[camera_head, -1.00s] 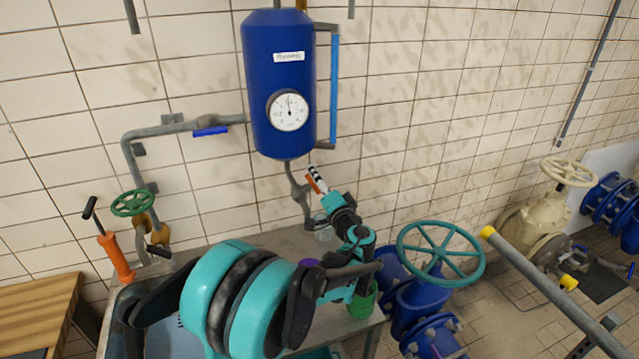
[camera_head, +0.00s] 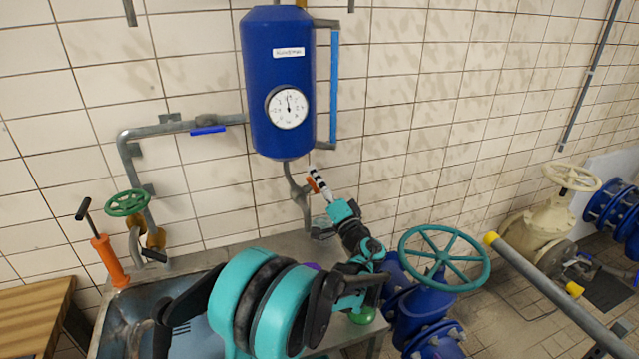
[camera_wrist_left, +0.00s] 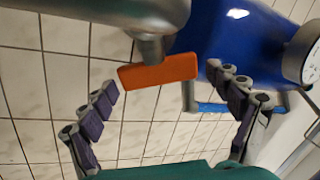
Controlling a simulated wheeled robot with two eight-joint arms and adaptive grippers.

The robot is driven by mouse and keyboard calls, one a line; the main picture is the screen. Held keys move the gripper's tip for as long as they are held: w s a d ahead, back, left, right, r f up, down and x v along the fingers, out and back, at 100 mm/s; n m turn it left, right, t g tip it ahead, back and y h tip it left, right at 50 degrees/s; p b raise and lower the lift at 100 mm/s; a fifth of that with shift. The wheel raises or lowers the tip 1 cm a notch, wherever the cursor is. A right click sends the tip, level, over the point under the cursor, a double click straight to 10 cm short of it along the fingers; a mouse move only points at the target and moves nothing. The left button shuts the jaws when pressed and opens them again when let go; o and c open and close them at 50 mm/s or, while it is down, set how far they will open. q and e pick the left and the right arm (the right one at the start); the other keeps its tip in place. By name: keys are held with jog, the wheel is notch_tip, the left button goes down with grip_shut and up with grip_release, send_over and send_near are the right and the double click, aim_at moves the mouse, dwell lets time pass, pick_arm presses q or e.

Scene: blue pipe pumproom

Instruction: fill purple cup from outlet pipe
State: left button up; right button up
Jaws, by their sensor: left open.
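The outlet pipe (camera_head: 292,181) hangs under the blue tank and carries an orange valve handle (camera_head: 312,186). My left gripper (camera_head: 319,180) is open beside this handle. In the left wrist view the handle (camera_wrist_left: 158,72) appears between the spread fingertips of the gripper (camera_wrist_left: 165,80), with no finger visibly closed on it. The grey pipe (camera_wrist_left: 150,45) is above it. Only a small purple patch, likely the purple cup (camera_head: 312,266), shows on the metal counter behind my left arm; the rest is hidden. My right gripper is not in view.
A clear glass (camera_head: 322,226) stands on the counter (camera_head: 262,240) below the pipe. A green cup (camera_head: 364,315) is partly covered by my arm. A sink (camera_head: 135,305) lies left, and a blue valve with a teal wheel (camera_head: 444,257) stands close right.

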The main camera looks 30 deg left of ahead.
pick_arm(q)
jog(key=v, duration=1.2)
jog(key=shift+w, duration=0.1)
dwell(5.6)
